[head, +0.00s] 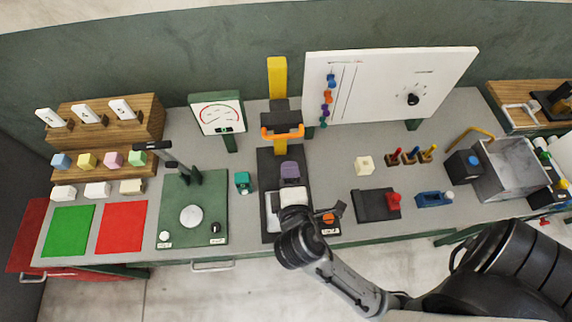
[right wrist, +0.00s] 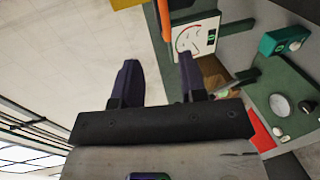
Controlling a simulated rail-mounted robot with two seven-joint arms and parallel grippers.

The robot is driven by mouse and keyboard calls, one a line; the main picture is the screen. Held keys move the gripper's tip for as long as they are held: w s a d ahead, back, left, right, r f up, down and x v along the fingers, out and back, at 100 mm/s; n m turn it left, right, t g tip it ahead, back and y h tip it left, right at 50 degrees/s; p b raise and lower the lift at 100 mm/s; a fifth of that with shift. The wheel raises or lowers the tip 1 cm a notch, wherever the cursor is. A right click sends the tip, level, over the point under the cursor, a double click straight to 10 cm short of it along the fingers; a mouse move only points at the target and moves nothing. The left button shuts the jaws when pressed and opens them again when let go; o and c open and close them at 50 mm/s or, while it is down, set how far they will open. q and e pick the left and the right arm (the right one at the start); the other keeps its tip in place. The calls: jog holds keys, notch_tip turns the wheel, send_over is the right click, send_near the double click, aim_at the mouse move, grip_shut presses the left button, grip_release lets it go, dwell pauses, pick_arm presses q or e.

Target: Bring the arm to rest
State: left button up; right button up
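My right arm (head: 345,285) comes in from the lower right and bends up over the front edge of the bench. My left arm and gripper are in neither view.
The bench (head: 335,185) carries a green lever press (head: 180,235), green and red mats (head: 122,228), foam cubes on a wooden rack (head: 105,165), a black pad (head: 372,206) and a metal bin (head: 510,168). A whiteboard (head: 450,75) stands behind. The floor in front is clear at left.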

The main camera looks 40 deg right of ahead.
dwell(0.3)
jog(key=s+a+f+m+g+y, duration=0.3)
jog(key=a+f+m+g+y, duration=0.1)
jog(key=f+m+y, duration=0.45)
jog(key=s+d+g+p, duration=0.2)
jog(key=s+p, duration=0.2)
jog(key=s, duration=0.2)
jog(key=s+d+g+y+p, duration=0.1)
jog(key=s+d+g+p, duration=0.1)
jog(key=s+p, duration=0.3)
jog(key=shift+s+r+g, duration=0.35)
jog(key=shift+s+g, duration=0.05)
jog(key=shift+s, duration=0.4)
